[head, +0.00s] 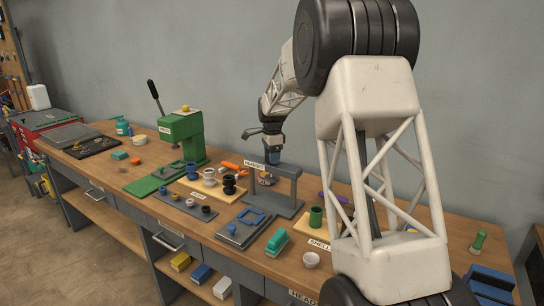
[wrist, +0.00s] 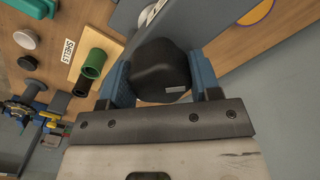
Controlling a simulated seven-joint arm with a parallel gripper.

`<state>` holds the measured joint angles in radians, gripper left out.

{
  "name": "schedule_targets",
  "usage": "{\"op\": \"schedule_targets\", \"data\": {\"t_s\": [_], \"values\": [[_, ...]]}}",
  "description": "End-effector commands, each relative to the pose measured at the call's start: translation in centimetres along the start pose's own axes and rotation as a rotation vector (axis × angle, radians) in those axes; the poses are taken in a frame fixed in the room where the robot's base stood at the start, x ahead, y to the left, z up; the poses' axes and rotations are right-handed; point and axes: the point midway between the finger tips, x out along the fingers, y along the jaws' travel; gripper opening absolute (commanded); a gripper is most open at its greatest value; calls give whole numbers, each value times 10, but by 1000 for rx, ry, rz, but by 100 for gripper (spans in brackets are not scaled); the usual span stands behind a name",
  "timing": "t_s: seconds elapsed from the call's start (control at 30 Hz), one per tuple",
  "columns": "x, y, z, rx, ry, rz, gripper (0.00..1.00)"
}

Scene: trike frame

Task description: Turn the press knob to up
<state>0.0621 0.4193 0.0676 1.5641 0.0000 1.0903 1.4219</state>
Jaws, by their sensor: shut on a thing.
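My gripper (head: 273,157) is at the top of a grey bench frame (head: 285,170), pointing down. In the wrist view its blue fingers (wrist: 160,82) are shut on a black rounded knob (wrist: 160,65), one finger on each side. The knob has a small pale mark on the side nearest the wrist. In the head view the knob is hidden by the gripper, and I cannot read its setting. A green lever press (head: 181,135) with a yellow top piece (head: 185,108) and a black lever (head: 153,92) stands farther left, apart from my gripper.
A green cup (head: 316,217) stands on a board right of the frame. Dark and pale spools (head: 209,177) stand to the left. The bench is crowded.

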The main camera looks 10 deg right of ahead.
Motion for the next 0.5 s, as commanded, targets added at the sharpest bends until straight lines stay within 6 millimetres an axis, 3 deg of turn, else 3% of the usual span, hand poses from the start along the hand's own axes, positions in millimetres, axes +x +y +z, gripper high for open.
{"op": "schedule_targets", "data": {"t_s": [0.5], "values": [[0,0,0,-97,0,1,34]]}}
